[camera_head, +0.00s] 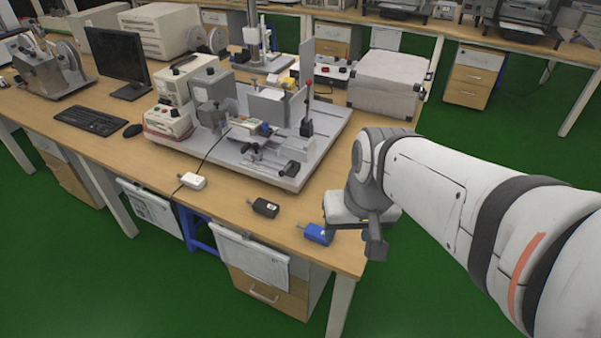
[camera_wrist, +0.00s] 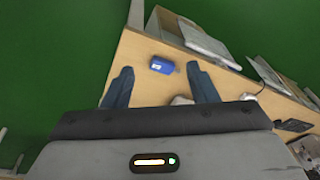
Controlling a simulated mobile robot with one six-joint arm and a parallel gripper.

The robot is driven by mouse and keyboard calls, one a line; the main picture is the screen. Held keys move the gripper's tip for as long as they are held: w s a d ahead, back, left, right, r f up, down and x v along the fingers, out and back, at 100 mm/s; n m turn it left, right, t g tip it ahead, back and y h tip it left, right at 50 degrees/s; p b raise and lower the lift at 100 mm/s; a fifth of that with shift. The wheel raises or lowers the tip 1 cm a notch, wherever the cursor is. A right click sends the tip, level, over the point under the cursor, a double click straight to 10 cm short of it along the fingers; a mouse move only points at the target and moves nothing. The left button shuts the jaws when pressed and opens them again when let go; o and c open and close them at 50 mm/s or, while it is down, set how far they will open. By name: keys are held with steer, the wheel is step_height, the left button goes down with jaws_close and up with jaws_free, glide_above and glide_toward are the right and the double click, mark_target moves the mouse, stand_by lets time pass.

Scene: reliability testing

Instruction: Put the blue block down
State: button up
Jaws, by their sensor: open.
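The blue block (camera_head: 318,233) lies on the wooden table (camera_head: 290,247) near its front right corner. My gripper (camera_head: 372,236) is just to the right of the block in the head view, with its fingers partly hidden by its own body. In the wrist view the blue block (camera_wrist: 162,65) lies on the tabletop beyond and between the two spread fingertips (camera_wrist: 160,78). The fingers are apart and nothing is between them, so my gripper is open and empty.
A black block (camera_head: 264,207) and a white block (camera_head: 192,181) lie along the front edge to the left. A grey test fixture plate (camera_head: 300,172) stands behind them. A silver case (camera_head: 388,82) sits farther back. The table's front and right edges are close to the blue block.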

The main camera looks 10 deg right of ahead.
steer(key=shift+o, duration=1.3)
step_height(320, 180, down, 8)
steer(key=w+a+m+g+y+b, duration=0.1)
steer(key=m+y+b, duration=0.1)
steer(key=m+b, duration=0.2)
steer(key=shift+w+g+y, duration=0.3)
steer(key=shift+w, duration=0.05)
steer(key=m+t+y+b, duration=0.75)
steer(key=m+b, duration=0.55)
steer(key=m, duration=0.7)
glide_toward(318, 231)
steer(key=shift+w+a+f+g+y, duration=0.25)
steer(key=shift+w+a+f+g, duration=0.2)
steer(key=shift+w+a+f, duration=0.4)
steer(key=shift+w, duration=0.2)
steer(key=x, duration=0.5)
steer(key=b+x, duration=0.1)
steer(key=x, duration=0.1)
steer(key=shift+w+a+r, duration=0.2)
steer(key=shift+a, duration=0.1)
steer(key=shift+c, duration=0.5)
steer(key=shift+t, duration=0.3)
steer(key=c, duration=1.1)
